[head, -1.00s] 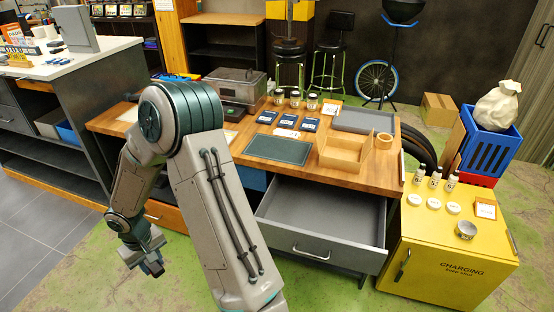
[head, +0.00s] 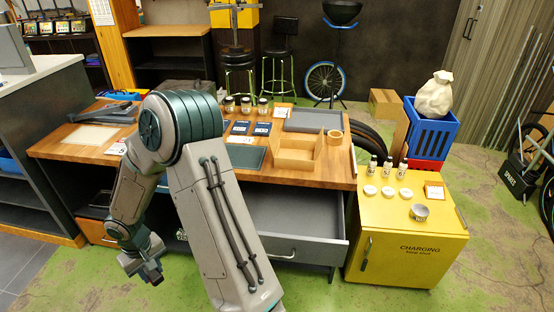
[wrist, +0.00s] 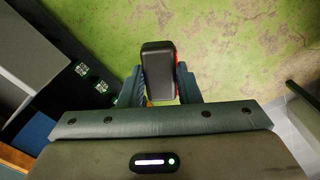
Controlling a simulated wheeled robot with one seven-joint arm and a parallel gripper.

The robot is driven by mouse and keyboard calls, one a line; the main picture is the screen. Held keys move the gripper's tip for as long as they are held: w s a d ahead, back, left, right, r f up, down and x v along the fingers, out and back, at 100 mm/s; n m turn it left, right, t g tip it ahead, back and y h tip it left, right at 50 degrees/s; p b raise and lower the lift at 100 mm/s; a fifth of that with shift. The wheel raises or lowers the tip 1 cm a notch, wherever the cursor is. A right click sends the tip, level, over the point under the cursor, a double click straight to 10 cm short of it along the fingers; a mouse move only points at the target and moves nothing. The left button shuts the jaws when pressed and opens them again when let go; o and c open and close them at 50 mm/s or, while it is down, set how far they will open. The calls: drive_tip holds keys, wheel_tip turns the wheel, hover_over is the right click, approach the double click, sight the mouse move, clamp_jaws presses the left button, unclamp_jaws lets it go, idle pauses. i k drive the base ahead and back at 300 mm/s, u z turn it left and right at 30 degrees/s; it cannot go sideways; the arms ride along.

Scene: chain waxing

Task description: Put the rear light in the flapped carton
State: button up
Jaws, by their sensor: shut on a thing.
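The rear light (wrist: 157,75) is a black rounded block with a red edge in the wrist view. My gripper (head: 150,272) is shut on it, with a finger on each side. In the head view my gripper hangs low at the left, in front of the workbench and above the floor, where the light is too small to make out clearly. The flapped carton (head: 292,161) is a tan open box on the right part of the bench top, well away from my gripper. I cannot see its inside floor clearly.
The wooden workbench (head: 335,172) has an open grey drawer (head: 300,215) below the carton. A tape roll, grey tray (head: 313,120), jars and blue packets surround the carton. A yellow cabinet (head: 405,240) stands at right. Green floor (head: 60,270) lies clear at left.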

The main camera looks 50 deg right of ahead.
sight(296, 154)
drive_tip(key=z, duration=1.45)
drive_tip(key=i, duration=0.4)
